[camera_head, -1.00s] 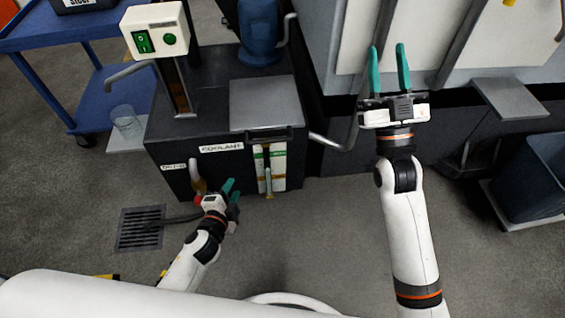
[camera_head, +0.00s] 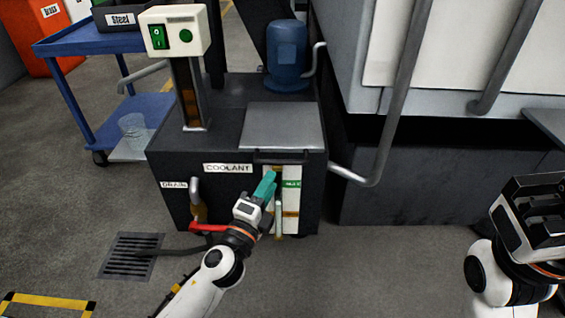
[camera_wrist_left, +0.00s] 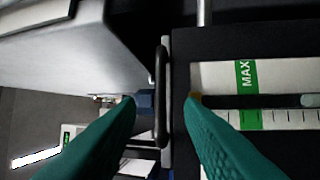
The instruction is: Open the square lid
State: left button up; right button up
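The square lid (camera_head: 283,127) is a flat grey plate lying shut on top of the dark coolant tank (camera_head: 232,160). Its dark bar handle (camera_head: 281,157) runs along the front edge. In the left wrist view the handle (camera_wrist_left: 161,97) stands upright in the picture, between the fingers and beyond their tips. My left gripper (camera_head: 267,184) is in front of the tank, just below the handle, near the level gauge (camera_head: 291,200). Its teal fingers are apart and empty in the left wrist view (camera_wrist_left: 162,104). My right gripper (camera_head: 533,215) is at the right edge; its fingers cannot be made out.
A bent grey pipe (camera_head: 385,130) is right of the tank. A red-handled drain valve (camera_head: 205,227) is low at the left.

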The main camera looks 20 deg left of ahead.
aim_at(282, 160)
pick_arm(q)
jog(key=x, duration=0.7)
jog(key=shift+w+b, duration=0.3)
jog(key=shift+w, duration=0.15)
grip_shut()
